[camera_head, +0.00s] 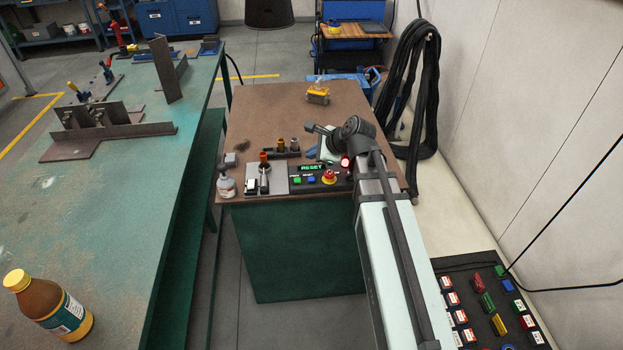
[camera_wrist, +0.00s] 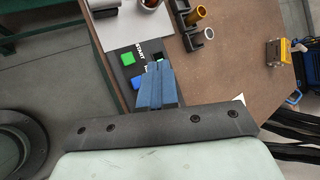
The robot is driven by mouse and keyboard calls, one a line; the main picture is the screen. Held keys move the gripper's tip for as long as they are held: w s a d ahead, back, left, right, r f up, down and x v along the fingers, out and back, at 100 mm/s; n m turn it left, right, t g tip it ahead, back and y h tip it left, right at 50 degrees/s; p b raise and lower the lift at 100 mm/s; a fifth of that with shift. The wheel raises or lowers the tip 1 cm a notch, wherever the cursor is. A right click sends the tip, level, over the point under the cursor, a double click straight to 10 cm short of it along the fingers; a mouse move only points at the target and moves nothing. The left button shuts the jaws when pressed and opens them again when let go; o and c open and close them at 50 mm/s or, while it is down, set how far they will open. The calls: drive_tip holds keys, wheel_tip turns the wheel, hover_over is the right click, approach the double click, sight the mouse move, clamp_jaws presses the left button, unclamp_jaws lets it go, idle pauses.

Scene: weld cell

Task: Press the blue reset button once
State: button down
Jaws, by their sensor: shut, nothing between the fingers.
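The blue reset button (camera_head: 311,180) sits on a dark control panel (camera_head: 301,189), right of a green button (camera_head: 296,180). In the wrist view the blue button (camera_wrist: 137,83) shows just left of my gripper (camera_wrist: 156,70), partly covered by its fingers. The green button (camera_wrist: 128,59) is clear beyond it. My gripper's blue-grey fingers are shut with nothing between them. They hang over the panel; I cannot tell their height or whether they touch it. In the head view the fingers are hard to make out. The panel display (camera_head: 312,168) reads RESET in green.
A red emergency stop (camera_head: 329,177) on yellow stands right of the blue button. A red light (camera_head: 346,161) glows beside my arm.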

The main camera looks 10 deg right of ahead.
sight(313, 180)
drive_tip(key=shift+f, duration=3.2)
drive_tip(key=shift+f, duration=0.2)
drive_tip(key=shift+f, duration=0.25)
drive_tip(key=shift+f, duration=0.45)
idle(0.4)
drive_tip(key=shift+r, duration=0.9)
drive_tip(key=shift+r, duration=2.5)
drive_tip(key=shift+d, duration=0.1)
